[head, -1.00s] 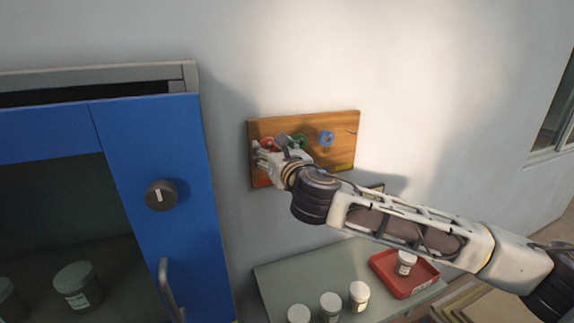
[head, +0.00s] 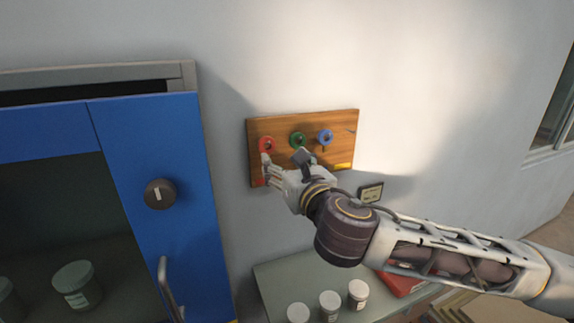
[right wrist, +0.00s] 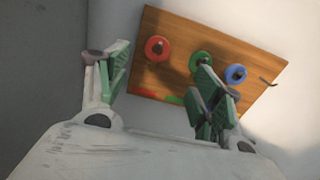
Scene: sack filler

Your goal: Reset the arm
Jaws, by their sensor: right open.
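My right arm reaches in from the right in the head view. Its right gripper (head: 284,160) is open and empty in front of the lower part of a wooden board (head: 340,126) on the wall. The board carries a red ring (head: 267,144), a green ring (head: 298,140) and a blue ring (head: 325,137). In the right wrist view the red ring (right wrist: 157,48) shows between the spread fingers. The right finger there partly covers the area below the green ring (right wrist: 199,63) and blue ring (right wrist: 235,74). My left gripper is not in view.
A blue cabinet (head: 150,240) with a dark knob (head: 160,193) and a handle (head: 170,288) stands at left, with jars inside. Below the board, a grey-green surface (head: 285,275) holds several white-lidded jars (head: 330,303) and a red tray (head: 400,283), partly hidden by my arm.

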